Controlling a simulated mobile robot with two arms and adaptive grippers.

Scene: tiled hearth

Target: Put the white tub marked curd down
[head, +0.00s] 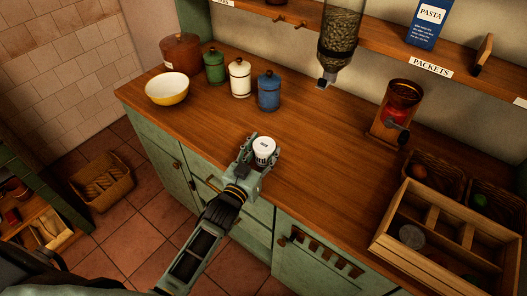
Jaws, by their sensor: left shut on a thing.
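The white tub (264,152) is small and round, with dark marks on its lid and side that are too small to read. My left gripper (259,150) is shut on it, with a finger on either side. The tub is upright over the front edge of the wooden worktop (310,140). I cannot tell whether its base touches the wood. My right gripper is not in view.
A yellow bowl (167,90), a green canister (214,67), a white canister (240,78) and a blue canister (268,91) stand at the back left. The middle worktop is clear.

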